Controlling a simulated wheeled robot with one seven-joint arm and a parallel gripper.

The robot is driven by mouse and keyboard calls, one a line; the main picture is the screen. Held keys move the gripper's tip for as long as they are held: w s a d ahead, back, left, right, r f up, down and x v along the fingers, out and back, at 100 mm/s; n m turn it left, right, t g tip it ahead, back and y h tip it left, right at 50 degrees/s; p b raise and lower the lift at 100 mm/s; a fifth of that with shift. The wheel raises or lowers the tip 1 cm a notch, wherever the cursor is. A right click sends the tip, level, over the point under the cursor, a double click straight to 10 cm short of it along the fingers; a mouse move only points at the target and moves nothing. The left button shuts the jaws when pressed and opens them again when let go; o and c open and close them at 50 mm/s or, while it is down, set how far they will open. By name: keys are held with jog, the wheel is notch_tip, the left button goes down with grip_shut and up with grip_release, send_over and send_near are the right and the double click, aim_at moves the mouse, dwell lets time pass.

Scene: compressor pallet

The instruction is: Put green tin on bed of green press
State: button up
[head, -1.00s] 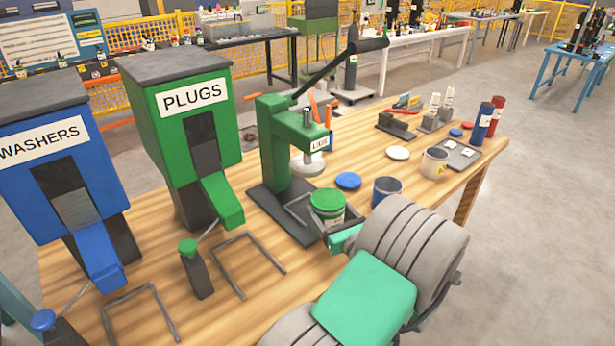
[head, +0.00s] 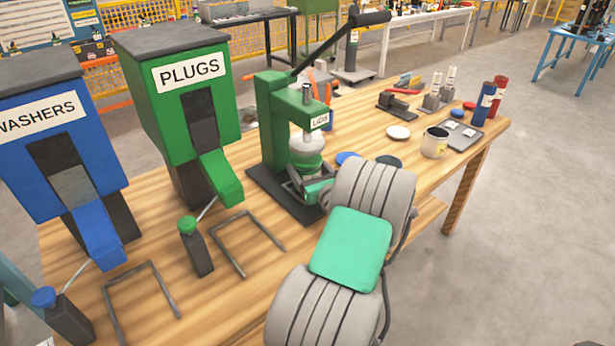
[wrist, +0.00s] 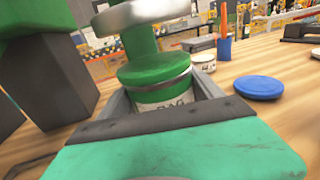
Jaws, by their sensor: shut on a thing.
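The green press (head: 272,120) stands on the table, with a lever arm, a pale round press plate (head: 306,143) and a dark bed (head: 262,183). My gripper (head: 310,186) is shut on the green tin (head: 308,163), under the press plate. In the wrist view the green tin (wrist: 155,72) is upright between the fingers, its green top close below the plate (wrist: 135,14). The tin's underside is hidden by my gripper, so I cannot tell whether it touches the bed.
Green PLUGS (head: 185,110) and blue WASHERS (head: 50,150) dispensers stand left of the press. A blue lid (wrist: 258,88) lies right of it. A white tin (head: 435,143) and blue and red cylinders stand further right. Wire frames lie on the front of the table.

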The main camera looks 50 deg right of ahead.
jog(key=shift+f+b, duration=0.45)
jog(key=shift+f, duration=0.45)
jog(key=shift+r, duration=0.2)
jog(key=o, duration=1)
jog(key=shift+f, duration=0.25)
jog(key=shift+c, duration=0.2)
jog(key=o, duration=0.5)
jog(key=shift+c, duration=0.2)
jog(key=shift+r, duration=0.1)
jog(key=shift+s+r, duration=0.1)
jog(key=shift+s, duration=0.05)
jog(key=v, duration=1.1)
jog(key=shift+s+a, duration=0.2)
jog(key=shift+s, duration=0.15)
